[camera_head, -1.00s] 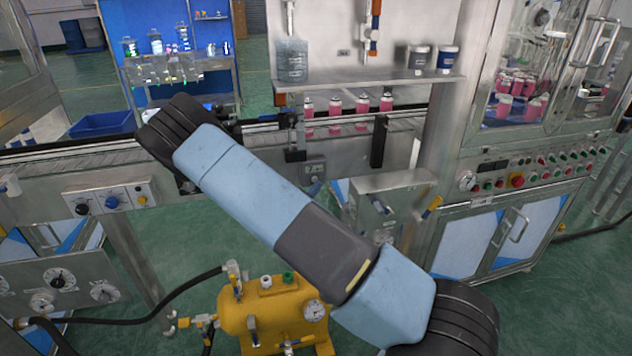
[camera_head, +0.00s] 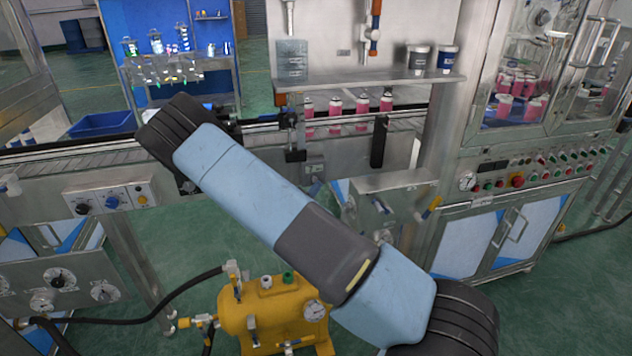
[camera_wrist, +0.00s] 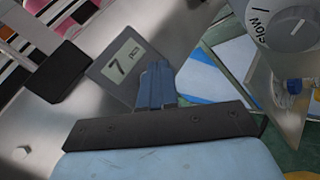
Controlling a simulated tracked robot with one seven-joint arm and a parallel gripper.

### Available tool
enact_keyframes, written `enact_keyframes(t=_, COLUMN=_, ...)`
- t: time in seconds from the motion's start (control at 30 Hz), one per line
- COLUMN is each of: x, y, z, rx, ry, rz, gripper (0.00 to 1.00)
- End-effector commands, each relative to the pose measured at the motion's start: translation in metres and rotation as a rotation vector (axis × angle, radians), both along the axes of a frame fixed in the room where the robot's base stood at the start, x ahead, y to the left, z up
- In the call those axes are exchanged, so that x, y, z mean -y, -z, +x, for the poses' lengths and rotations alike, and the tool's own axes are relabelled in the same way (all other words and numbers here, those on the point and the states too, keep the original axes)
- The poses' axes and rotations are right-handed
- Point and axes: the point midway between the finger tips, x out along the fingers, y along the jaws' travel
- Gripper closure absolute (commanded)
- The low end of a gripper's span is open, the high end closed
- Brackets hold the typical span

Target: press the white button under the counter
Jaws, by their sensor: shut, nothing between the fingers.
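The counter is a small grey box (camera_wrist: 125,62) with a display reading 7, on the metal front of the line. In the head view it shows small (camera_head: 314,167), just right of my arm. My gripper (camera_wrist: 158,68) is shut and empty, with its blue fingers together. Its tips overlap the counter's lower edge in the wrist view, below the display. I cannot tell whether they touch it. I see no white button in either view; the fingers cover part of the counter's lower face. My arm hides most of my gripper in the head view.
A dark block (camera_wrist: 58,72) sits beside the counter. A round dial marked "slow" (camera_wrist: 298,24) and a blue knob (camera_wrist: 293,86) are close on the right. Pink cans (camera_head: 335,112) stand on the line above. A yellow tank (camera_head: 270,315) stands on the floor below.

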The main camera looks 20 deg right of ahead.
Motion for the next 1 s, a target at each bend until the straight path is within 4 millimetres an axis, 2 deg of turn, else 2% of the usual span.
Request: enact_keyframes(t=1.0, x=0.0003, y=-0.0016, z=0.008, rx=0.0, ry=0.0, rz=0.0, gripper=1.0)
